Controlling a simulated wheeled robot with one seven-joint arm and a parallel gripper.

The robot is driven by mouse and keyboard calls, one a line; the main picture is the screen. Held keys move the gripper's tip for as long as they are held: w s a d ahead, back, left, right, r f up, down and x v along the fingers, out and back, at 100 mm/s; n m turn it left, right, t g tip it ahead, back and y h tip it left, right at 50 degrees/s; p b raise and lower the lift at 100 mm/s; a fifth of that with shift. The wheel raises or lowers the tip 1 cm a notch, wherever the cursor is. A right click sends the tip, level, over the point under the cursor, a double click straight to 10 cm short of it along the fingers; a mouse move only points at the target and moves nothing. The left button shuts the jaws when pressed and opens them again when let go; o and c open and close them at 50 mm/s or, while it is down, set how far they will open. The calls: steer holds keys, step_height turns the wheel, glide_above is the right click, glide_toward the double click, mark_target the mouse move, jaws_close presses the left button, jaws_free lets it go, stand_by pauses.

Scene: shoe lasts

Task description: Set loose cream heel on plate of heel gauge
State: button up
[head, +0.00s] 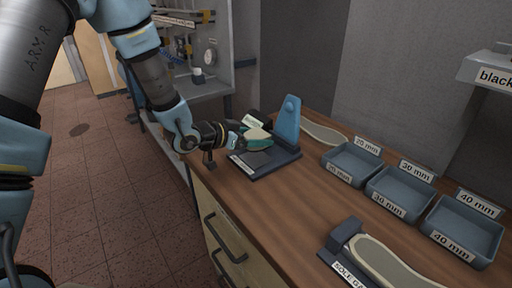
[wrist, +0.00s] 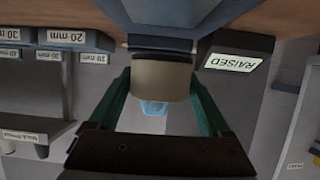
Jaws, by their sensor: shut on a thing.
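The heel gauge stands on the wooden bench, with a dark flat plate (head: 275,157) and a blue upright (head: 289,118) at its back. My gripper (head: 257,141) has green fingers and is shut on the cream heel (head: 257,133), which appears over the gauge's plate. In the wrist view, the cream heel (wrist: 162,79) sits between the two green fingers of my gripper (wrist: 163,100). Whether the heel touches the plate cannot be told, as the fingers and the viewing angle hide its underside.
Blue-grey trays marked 20 mm (head: 350,166), 30 mm (head: 399,194) and 40 mm (head: 463,231) line the bench's right. A sole gauge (head: 343,240) with a pale sole stands at the front. A block labelled RAISED (wrist: 237,52) is close to the heel in the wrist view.

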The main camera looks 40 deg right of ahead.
mark_target(256, 158)
steer(key=shift+f+p, duration=0.45)
steer(key=shift+f, duration=1.65)
steer(key=shift+f, duration=0.2)
steer(key=o, duration=1.3)
steer(key=shift+c, duration=0.2)
